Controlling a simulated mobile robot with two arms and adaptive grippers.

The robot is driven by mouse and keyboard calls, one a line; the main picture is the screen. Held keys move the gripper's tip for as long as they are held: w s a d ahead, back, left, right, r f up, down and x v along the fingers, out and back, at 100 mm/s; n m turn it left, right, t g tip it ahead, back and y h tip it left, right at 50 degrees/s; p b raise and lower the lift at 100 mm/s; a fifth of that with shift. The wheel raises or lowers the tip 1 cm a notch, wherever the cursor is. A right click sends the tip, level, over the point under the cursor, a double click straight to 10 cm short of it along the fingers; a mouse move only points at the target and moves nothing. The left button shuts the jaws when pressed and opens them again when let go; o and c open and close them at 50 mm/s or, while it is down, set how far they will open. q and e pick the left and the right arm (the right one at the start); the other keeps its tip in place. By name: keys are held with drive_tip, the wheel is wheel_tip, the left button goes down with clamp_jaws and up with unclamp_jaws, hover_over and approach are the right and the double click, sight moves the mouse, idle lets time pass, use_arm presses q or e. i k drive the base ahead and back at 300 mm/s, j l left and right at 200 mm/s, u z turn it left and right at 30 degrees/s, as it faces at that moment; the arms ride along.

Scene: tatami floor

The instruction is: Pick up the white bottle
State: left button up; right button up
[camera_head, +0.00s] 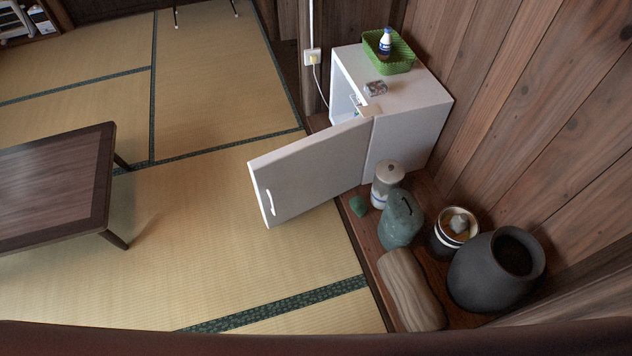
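A small white bottle (386,42) with blue parts stands upright in a green basket (404,60). The basket sits on top of a small white fridge (421,98). The fridge door (313,172) is swung wide open toward the left, with a handle near its outer end. Little of the fridge's inside shows. Neither of my grippers is in view.
A white lidded canister (386,186), a green jug (400,222), a metal-rimmed pot (455,228), a dark vase (488,278) and a wood log (410,289) crowd the wooden ledge. A low table (55,180) stands left. Tatami between is clear.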

sight(385, 45)
drive_tip(key=i+j+z, duration=0.2)
drive_tip(key=i+j, duration=0.15)
drive_tip(key=j, duration=0.3)
drive_tip(key=i+j+z, duration=0.2)
drive_tip(key=i+j, duration=0.15)
drive_tip(key=j, duration=0.35)
drive_tip(key=i+j+z, duration=0.1)
drive_tip(key=j, duration=0.25)
drive_tip(key=i+j, duration=0.15)
drive_tip(key=j, duration=0.2)
drive_tip(key=i+j+z, duration=0.15)
drive_tip(key=j, duration=0.25)
drive_tip(key=i+j+z, duration=0.25)
drive_tip(key=i+j, duration=0.2)
drive_tip(key=j, duration=0.15)
drive_tip(key=i+j+z, duration=0.3)
drive_tip(key=j, duration=0.35)
drive_tip(key=i+j+z, duration=0.25)
drive_tip(key=i+j, duration=0.15)
drive_tip(key=j, duration=0.35)
